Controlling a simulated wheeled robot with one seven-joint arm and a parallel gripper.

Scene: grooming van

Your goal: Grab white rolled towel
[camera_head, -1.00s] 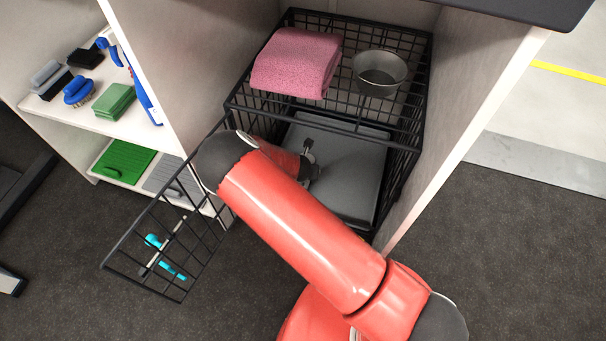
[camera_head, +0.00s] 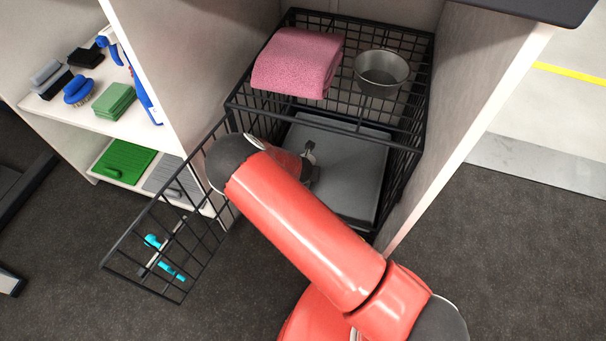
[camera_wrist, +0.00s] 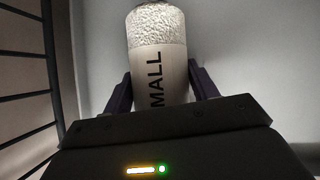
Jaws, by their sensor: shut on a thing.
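The white rolled towel (camera_wrist: 157,28) shows in the wrist view, with a fluffy textured end and a pale band bearing dark letters that read "MALL". My gripper (camera_wrist: 162,84) has one finger on each side of the band and is shut on it. In the head view, my arm reaches into the lower part of the black wire cage and hides the towel. Only a little of my gripper shows there, beside the arm, above the grey tray (camera_head: 358,181).
The wire cage (camera_head: 424,101) has an open mesh door (camera_head: 143,221) swung to the left. On its top level are a folded pink towel (camera_head: 297,62) and a metal bowl (camera_head: 381,70). A white panel (camera_head: 468,125) stands close on the right. Shelves with brushes stand left.

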